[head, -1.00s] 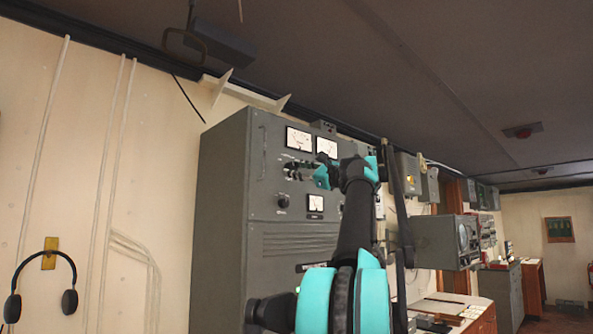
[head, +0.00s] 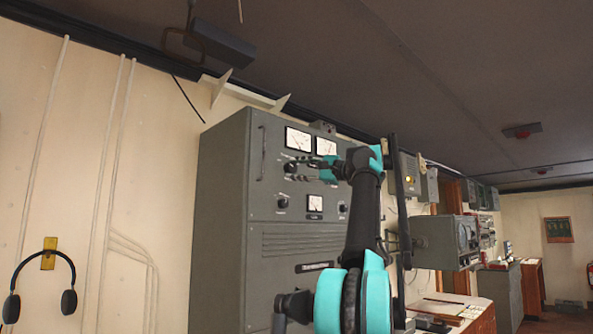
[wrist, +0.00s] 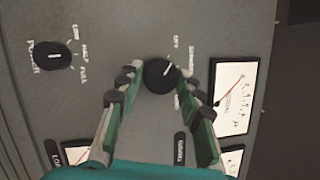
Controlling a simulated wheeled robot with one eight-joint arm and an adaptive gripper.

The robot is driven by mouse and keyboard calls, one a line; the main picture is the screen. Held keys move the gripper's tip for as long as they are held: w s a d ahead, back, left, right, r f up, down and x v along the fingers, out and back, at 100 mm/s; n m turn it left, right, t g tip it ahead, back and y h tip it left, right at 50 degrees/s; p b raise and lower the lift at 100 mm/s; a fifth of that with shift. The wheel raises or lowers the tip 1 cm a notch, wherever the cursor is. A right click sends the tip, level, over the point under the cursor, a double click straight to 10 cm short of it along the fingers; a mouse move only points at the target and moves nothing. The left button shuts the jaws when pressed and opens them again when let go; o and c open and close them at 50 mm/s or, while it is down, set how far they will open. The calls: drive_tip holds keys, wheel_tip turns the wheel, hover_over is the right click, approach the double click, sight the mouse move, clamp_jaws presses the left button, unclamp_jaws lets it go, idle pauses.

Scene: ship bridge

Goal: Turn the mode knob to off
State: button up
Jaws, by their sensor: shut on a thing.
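The mode knob (wrist: 160,75) is a round black knob on the grey cabinet front. In the wrist view, its white pointer line slants up and to the right, between the OFF label and a longer label on the right. My gripper (wrist: 157,77) is shut on this knob, with one finger on each side. In the head view, my gripper (head: 300,167) reaches left to the upper part of the cabinet, below the meters. There the fingers partly hide the knob.
A second black knob (wrist: 55,55), labelled POWER, sits left in the wrist view. White-faced meters, one of them (wrist: 236,97) at the right, are close to the fingers. The grey cabinet (head: 225,220) stands against the wall; a headset (head: 70,300) hangs at left.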

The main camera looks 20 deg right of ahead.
drive_tip(key=shift+n+g, duration=0.3)
drive_tip(key=shift+n, duration=0.4)
drive_tip(key=o, duration=1.2)
drive_tip(key=shift+c, duration=0.2)
drive_tip(key=shift+s+d, duration=0.1)
drive_tip(key=v, duration=1.1)
drive_tip(key=shift+s+d, duration=0.15)
drive_tip(key=shift+s, duration=0.15)
drive_tip(key=shift+f, duration=0.1)
